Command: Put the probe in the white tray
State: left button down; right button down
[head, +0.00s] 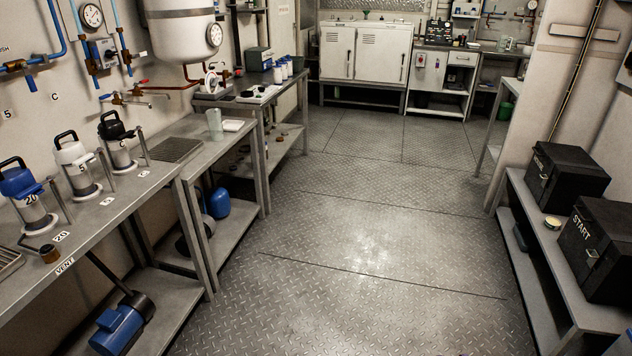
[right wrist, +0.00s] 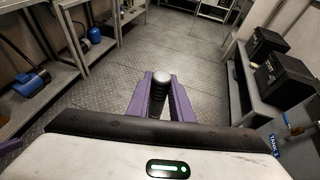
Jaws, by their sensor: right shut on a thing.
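The probe, a dark cylinder with a rounded grey top (right wrist: 157,92), stands between the purple fingers of my right gripper (right wrist: 160,80) in the right wrist view. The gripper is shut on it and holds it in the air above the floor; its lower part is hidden. A small flat white piece, which looks like the white tray (head: 233,125), lies on the left bench beside a pale cup (head: 214,126) in the head view. I cannot make out its inside. Neither gripper shows in the head view.
Blue, white and black handled canisters (head: 77,172) stand in holders on the left bench (head: 130,200). A grey grate (head: 176,149) lies beyond them. Black boxes, one marked START (head: 600,245), sit on the right bench. The metal floor (head: 350,240) between is clear.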

aim_at(231, 126)
jog(key=z, duration=0.4)
jog(key=i, duration=1.95)
jog(key=u, duration=0.25)
jog(key=i, duration=1.6)
jog(key=u, duration=1.85)
jog(key=i, duration=0.8)
jog(key=u, duration=0.65)
